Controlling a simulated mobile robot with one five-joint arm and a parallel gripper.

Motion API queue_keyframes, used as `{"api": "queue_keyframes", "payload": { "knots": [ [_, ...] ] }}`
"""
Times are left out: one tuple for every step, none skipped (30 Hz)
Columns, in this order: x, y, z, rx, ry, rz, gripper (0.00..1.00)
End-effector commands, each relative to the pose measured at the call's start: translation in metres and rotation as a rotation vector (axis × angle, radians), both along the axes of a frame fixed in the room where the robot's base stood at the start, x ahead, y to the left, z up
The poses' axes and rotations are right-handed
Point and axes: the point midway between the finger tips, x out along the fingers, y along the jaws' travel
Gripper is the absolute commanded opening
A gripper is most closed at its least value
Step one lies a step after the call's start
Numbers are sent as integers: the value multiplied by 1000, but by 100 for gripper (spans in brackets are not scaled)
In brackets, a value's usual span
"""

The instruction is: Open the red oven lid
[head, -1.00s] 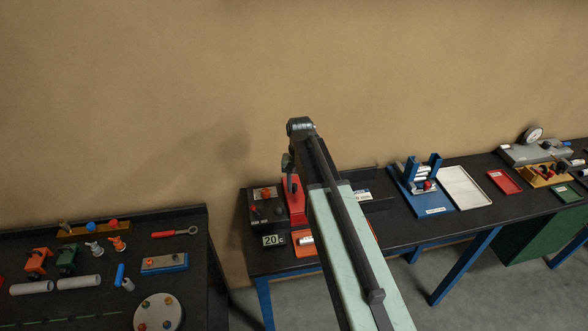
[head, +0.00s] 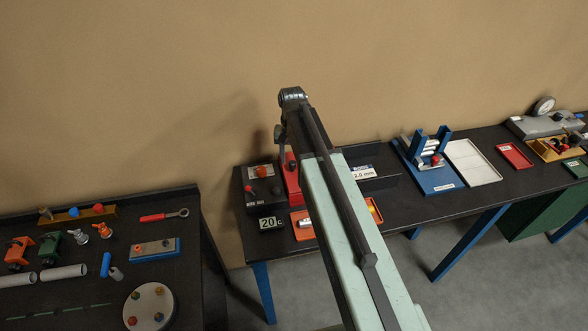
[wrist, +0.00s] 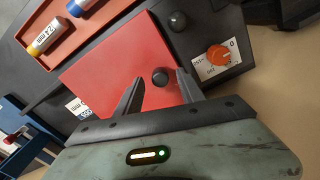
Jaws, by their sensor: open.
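The red oven lid (wrist: 112,70) is a flat red plate that looks shut, with a round black knob (wrist: 160,77) near one edge. My gripper (wrist: 160,74) is open in the wrist view. Its two dark fingers point at the knob, one on each side, and I cannot tell whether they touch it. In the head view the red oven (head: 291,182) stands on the right bench, partly hidden behind my arm. The gripper's fingers are not clear there.
A dark control box with an orange dial (wrist: 218,55) adjoins the lid. An orange tray (wrist: 52,32) with labelled cylinders lies on its other side. A blue stand (head: 428,172) and a white tray (head: 473,163) are farther right. The left bench holds tools and a round plate (head: 151,306).

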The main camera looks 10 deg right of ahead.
Motion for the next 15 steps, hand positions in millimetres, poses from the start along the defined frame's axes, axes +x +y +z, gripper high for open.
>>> {"api": "queue_keyframes", "payload": {
  "knots": [
    [0, 0, -17, 0, 0, 0, 46],
    [0, 0, -20, 0, 0, 0, 46],
    [0, 0, -23, 0, 0, -1, 46],
    [0, 0, -24, 0, 0, -1, 46],
    [0, -1, -25, 0, 0, -1, 46],
    [0, -1, -25, 0, 0, -1, 46],
    [0, -1, -24, 0, 0, -1, 46],
    [0, -1, -23, 0, 0, -1, 46],
    [0, -1, -23, 0, 0, -1, 46],
    [0, -1, -22, 0, 0, -1, 46],
    [0, -1, -22, 0, 0, -1, 46],
    [0, -1, -22, 0, 0, -1, 46],
    [0, -1, -22, 0, 0, -1, 38],
    [0, -1, -22, 0, 0, -1, 29],
    [0, -1, -22, 0, 0, -1, 18]
  ]
}}
